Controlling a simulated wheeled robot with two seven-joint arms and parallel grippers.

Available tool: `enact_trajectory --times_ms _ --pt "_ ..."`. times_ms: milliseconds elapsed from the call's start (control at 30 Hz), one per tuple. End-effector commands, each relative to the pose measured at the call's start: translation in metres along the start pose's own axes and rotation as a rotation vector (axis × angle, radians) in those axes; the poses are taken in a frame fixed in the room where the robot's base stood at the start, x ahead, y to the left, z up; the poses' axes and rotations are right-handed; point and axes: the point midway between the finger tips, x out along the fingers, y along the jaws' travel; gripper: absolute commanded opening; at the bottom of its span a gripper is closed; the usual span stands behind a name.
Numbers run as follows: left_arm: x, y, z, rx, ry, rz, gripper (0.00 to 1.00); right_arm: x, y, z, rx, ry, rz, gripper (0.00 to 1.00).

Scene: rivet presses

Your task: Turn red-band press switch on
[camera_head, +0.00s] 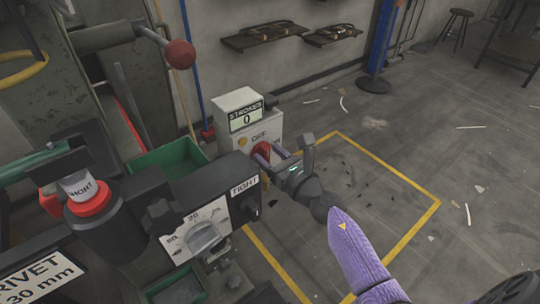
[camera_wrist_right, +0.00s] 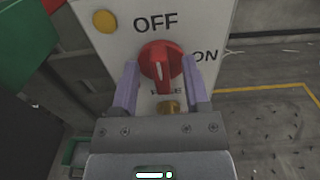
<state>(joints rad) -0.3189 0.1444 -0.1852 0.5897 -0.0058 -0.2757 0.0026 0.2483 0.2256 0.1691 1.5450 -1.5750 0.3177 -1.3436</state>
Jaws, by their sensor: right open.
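The red rotary switch knob (camera_wrist_right: 161,62) is on a pale switch box (camera_wrist_right: 205,22), with OFF printed above it and ON to its right. The knob's ridge stands roughly upright in the wrist view, with a pale line on it. My right gripper (camera_wrist_right: 161,85) is open, one finger on each side of the knob; I cannot tell whether they touch it. The head view shows the knob (camera_head: 262,149) partly behind my right gripper (camera_head: 268,158). The press at left has a red band (camera_head: 91,206) around its dark cylinder. My left gripper is not in view.
A STROKES counter (camera_head: 246,117) reading 0 sits atop the switch box. A dial panel (camera_head: 200,231) with a TIGHT label and a green bin (camera_head: 170,155) are close by. A red ball-ended lever (camera_head: 180,54) stands above. The yellow-marked floor (camera_head: 370,190) at right is mostly open.

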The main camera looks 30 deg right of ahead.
Motion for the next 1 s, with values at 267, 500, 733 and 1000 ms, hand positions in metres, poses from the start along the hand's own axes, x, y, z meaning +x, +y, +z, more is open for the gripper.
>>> enact_trajectory --times_ms 267,500,733,1000 --pt "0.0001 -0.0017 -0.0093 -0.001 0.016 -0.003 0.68 0.0012 0.0001 0.0004 0.0 -0.001 0.0 0.5" --pt "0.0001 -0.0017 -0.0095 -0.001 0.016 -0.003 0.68 0.001 0.0001 0.0004 0.0 -0.001 0.0 0.0" --pt "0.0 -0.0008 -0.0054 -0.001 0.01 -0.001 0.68 0.0009 0.0001 0.0003 0.001 -0.001 0.0 0.0" --pt "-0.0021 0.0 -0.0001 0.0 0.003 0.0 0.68 0.0008 -0.0008 0.001 0.06 -0.001 0.0 0.0"
